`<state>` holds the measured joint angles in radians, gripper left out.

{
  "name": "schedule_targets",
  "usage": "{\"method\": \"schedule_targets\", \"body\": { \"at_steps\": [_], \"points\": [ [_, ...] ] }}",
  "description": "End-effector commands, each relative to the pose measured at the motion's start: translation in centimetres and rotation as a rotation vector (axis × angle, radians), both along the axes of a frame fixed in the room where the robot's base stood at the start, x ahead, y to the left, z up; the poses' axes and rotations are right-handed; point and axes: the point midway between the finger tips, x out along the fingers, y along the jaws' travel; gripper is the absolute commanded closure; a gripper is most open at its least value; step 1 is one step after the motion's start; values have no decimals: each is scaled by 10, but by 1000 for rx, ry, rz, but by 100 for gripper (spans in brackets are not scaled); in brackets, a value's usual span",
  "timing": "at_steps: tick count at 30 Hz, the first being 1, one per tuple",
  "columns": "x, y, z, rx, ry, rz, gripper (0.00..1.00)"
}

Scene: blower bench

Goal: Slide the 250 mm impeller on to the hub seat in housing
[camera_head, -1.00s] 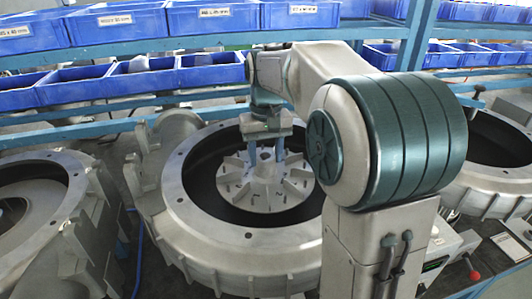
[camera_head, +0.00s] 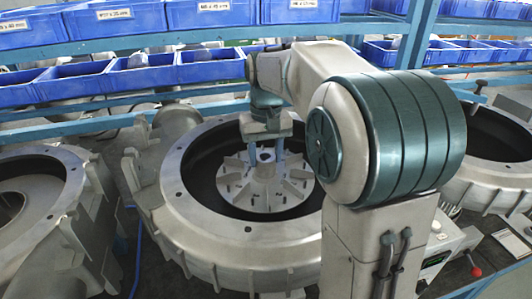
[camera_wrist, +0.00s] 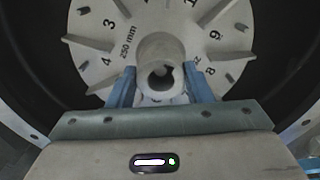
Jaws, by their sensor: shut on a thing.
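The 250 mm impeller (camera_head: 265,189) is a pale grey disc with radial vanes and a central hub. It lies level inside the dark bore of the middle housing (camera_head: 178,200). The wrist view shows the impeller (camera_wrist: 88,50) with its "250 mm" mark and numbered vanes. My gripper (camera_head: 266,158) comes from above, its blue fingers shut on the raised hub, one on each side; the fingers (camera_wrist: 160,85) also flank the hub in the wrist view. The hub seat is hidden below the impeller, so I cannot tell whether the two touch.
Similar housings stand at the left (camera_head: 40,185) and right (camera_head: 500,150). Blue bins (camera_head: 205,68) fill the racks behind. A box with a red knob (camera_head: 476,271) is at lower right. A dark gap surrounds the impeller inside the bore.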

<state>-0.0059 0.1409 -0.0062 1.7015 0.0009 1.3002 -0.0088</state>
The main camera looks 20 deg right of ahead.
Motion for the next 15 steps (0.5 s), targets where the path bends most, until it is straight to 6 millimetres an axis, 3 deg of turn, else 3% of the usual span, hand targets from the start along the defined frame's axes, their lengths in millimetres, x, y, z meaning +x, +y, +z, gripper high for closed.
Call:
{"method": "schedule_targets", "body": {
  "at_steps": [15],
  "points": [
    [0,0,-13,0,-2,0,78]
  ]
}}
